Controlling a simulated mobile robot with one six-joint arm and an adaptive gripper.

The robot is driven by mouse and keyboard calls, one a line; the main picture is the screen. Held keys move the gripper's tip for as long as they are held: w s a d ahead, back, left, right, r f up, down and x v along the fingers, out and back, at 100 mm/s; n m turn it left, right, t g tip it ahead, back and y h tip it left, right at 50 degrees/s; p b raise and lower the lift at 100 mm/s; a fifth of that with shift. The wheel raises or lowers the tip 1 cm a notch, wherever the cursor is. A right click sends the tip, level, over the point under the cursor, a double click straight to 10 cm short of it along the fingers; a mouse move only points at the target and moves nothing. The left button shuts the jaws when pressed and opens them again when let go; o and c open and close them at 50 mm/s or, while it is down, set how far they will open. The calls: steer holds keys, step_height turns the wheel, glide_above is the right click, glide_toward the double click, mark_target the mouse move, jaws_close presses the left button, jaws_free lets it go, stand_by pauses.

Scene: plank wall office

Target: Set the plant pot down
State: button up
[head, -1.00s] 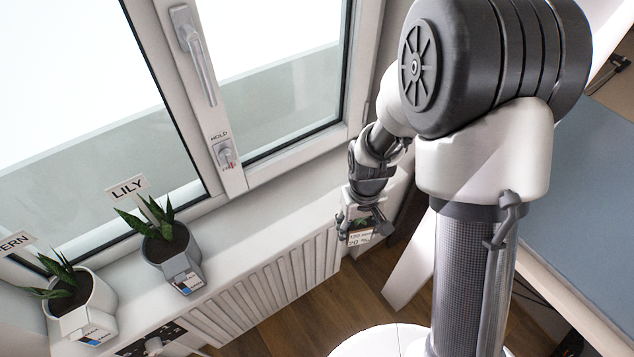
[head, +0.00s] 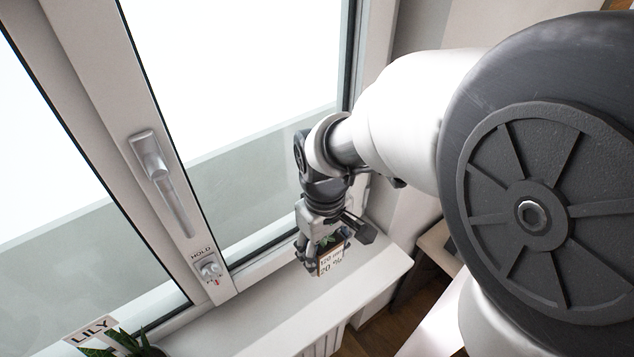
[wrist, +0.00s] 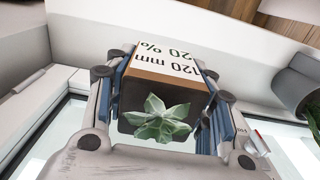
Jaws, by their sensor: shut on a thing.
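The pot appears upright, over the right part of the white window sill (head: 290,318), close to the window. I cannot tell from these views whether its base touches the sill. The jaws hide parts of its sides.
A plant with a "LILY" sign (head: 91,331) stands at the lower left; a grey pot (wrist: 298,88) shows at the wrist view's right edge. The window handle (head: 165,180) and frame rise behind the sill. The sill between the lily and my gripper looks clear.

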steer(key=f+b, duration=0.1)
steer(key=f, duration=0.3)
steer(key=f+b, duration=0.1)
steer(key=f, duration=0.4)
steer(key=s+f+b, duration=0.1)
steer(key=f+b, duration=0.1)
steer(key=f, duration=0.3)
steer(key=shift+w+f+b, duration=0.15)
steer(key=shift+f+b, duration=0.6)
steer(key=shift+f, duration=1.8)
steer(key=shift+f, duration=0.15)
steer(key=o, duration=1.3)
